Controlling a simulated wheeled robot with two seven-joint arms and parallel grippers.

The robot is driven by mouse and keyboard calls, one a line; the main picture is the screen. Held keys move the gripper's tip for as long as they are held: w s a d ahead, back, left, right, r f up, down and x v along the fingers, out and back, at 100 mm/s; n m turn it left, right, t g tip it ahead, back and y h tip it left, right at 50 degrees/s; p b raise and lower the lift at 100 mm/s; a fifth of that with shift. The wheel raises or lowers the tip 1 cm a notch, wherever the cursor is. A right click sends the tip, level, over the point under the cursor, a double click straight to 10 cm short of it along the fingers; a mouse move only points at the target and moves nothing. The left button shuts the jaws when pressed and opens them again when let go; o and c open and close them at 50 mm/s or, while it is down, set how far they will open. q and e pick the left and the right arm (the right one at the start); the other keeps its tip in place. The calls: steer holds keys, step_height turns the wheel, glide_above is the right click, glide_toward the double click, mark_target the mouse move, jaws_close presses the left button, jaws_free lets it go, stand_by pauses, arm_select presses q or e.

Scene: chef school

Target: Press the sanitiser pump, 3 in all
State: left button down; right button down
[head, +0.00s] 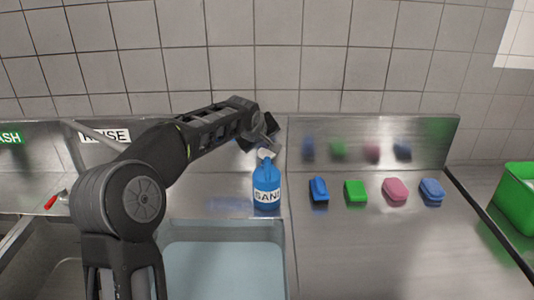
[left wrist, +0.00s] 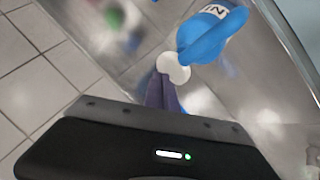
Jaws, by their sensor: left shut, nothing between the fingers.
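The sanitiser bottle (head: 267,188) is blue with a white label reading "SAN" and stands upright behind the sink basin. Its white pump head (head: 265,153) is on top. My left gripper (head: 271,130) is shut and empty, just above the pump head. In the left wrist view the blue bottle (left wrist: 215,32) and the white pump top (left wrist: 173,67) show just past the gripper (left wrist: 160,100). I cannot tell whether the fingers touch the pump. My right gripper is not in view.
Blue (head: 319,190), green (head: 356,191), pink (head: 395,190) and another blue (head: 432,192) sponge-like blocks lie on the steel counter to the right. A green crate (head: 517,195) stands at the far right. A water-filled basin (head: 220,265) lies in front, and a steel splashback (head: 370,140) behind.

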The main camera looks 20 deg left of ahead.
mark_target(265, 153)
arm_select(q)
steer(key=shift+f+b, duration=1)
steer(key=shift+f, duration=0.1)
stand_by(0.9)
steer(key=shift+r, duration=0.15)
steer(key=shift+r+p, duration=0.95)
steer(key=shift+r, duration=0.4)
steer(key=shift+r+p, duration=1.7)
steer(key=shift+r, duration=0.85)
steer(key=shift+a+f, duration=0.1)
stand_by(0.4)
